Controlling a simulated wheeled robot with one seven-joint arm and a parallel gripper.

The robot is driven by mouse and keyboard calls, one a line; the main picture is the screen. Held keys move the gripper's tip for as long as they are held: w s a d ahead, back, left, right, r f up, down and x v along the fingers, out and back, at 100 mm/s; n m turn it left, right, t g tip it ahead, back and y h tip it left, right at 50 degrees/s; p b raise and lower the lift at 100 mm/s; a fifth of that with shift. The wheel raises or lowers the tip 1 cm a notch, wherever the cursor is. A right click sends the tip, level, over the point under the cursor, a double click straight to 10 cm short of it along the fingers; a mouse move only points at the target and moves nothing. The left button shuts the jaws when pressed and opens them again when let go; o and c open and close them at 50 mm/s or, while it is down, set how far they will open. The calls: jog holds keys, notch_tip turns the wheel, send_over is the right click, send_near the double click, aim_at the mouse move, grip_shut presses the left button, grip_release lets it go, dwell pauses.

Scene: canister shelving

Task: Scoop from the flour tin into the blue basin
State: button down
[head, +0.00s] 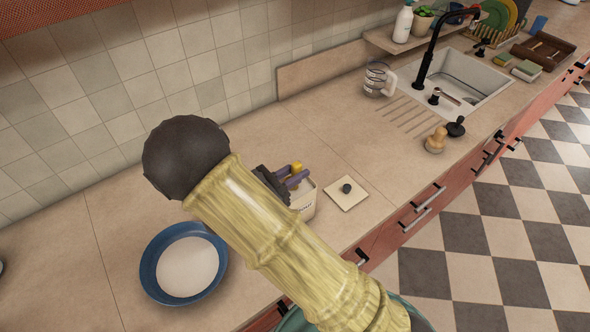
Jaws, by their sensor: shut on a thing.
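The blue basin (150,275) stands on the counter at lower left, with a pale, flat round surface inside it. The flour tin (307,203) is a cream, square container right of my arm, partly hidden by it. Its square lid (346,194) with a dark knob lies beside it on the counter. My gripper (294,177) is over the tin's opening, its purplish fingers shut on a small yellow thing (297,167) that looks like the scoop's handle. The scoop's bowl is hidden, so I cannot tell whether it holds flour.
My arm crosses the middle of the view. A glass jug (377,80), a wooden-handled brush (436,141) and a dark stopper-like thing (456,127) stand farther right, near the sink (470,78). A tiled wall backs the counter. Counter between basin and wall is clear.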

aim_at(295, 164)
jog(key=shift+f+b, duration=1.6)
jog(key=shift+f, duration=1.25)
jog(key=shift+r, duration=0.15)
jog(key=shift+r+p, duration=4.9)
jog(key=shift+r, duration=0.85)
